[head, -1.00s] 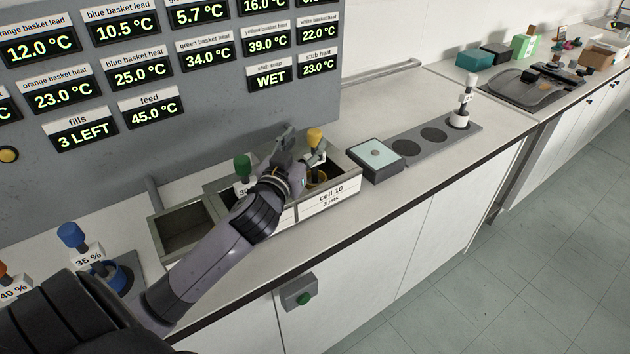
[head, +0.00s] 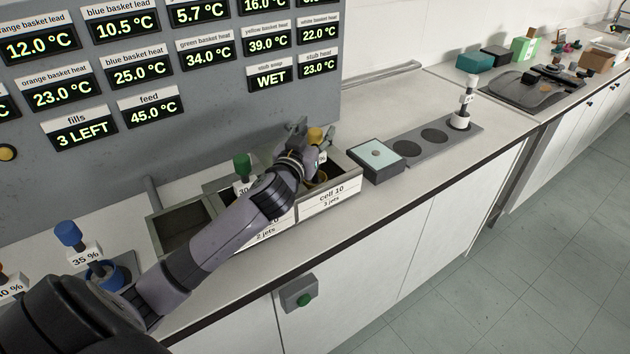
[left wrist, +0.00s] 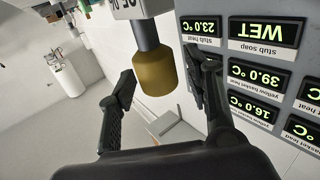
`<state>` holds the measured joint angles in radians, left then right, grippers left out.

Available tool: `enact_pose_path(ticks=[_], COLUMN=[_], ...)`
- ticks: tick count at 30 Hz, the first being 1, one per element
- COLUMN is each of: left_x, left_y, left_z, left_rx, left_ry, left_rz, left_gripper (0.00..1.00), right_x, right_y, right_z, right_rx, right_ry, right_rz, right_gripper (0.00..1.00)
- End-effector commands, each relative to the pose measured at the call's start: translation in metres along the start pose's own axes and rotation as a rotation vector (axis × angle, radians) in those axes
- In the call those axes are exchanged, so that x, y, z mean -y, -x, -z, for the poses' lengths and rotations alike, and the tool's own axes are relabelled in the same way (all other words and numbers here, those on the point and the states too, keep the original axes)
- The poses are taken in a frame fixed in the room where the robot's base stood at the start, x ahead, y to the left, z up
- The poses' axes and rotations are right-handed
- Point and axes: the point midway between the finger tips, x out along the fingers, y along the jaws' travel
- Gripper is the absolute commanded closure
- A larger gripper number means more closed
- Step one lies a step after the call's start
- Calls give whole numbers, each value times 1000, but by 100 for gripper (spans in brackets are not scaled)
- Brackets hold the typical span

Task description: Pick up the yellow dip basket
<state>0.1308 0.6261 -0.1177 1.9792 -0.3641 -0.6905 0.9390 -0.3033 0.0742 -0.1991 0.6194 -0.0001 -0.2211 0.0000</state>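The yellow dip basket (head: 316,134) stands in the cell 10 compartment (head: 333,198), with its yellow knob up and its lower part mostly hidden by my arm and the cell wall. The knob of the yellow dip basket also shows large in the left wrist view (left wrist: 156,73), below a grey stem and a white label. My left gripper (head: 309,140) is at the knob; in the left wrist view the left gripper (left wrist: 160,76) has its black fingers apart, one on each side of the knob, with gaps visible. My right gripper is not in view.
A green-knobbed basket (head: 242,165) stands in the cell left of cell 10, partly behind my arm. A blue-knobbed basket (head: 68,234) stands further left. A pale-topped box (head: 376,155) and a grey holed plate (head: 433,135) lie to the right. The display panel (head: 200,110) rises behind.

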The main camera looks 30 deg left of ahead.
Motion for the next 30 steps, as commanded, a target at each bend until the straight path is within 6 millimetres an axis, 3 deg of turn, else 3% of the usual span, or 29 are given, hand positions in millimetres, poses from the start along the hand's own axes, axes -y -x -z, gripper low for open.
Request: enact_pose_path(ticks=[19,30], left_x=[0,0], left_y=[0,0], left_z=[0,0], left_rx=[0,0], left_ry=[0,1], left_rz=[0,0], left_gripper=[99,100], right_x=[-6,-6], right_y=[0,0], right_z=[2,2], right_rx=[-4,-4], right_ry=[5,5], right_rz=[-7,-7], right_gripper=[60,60])
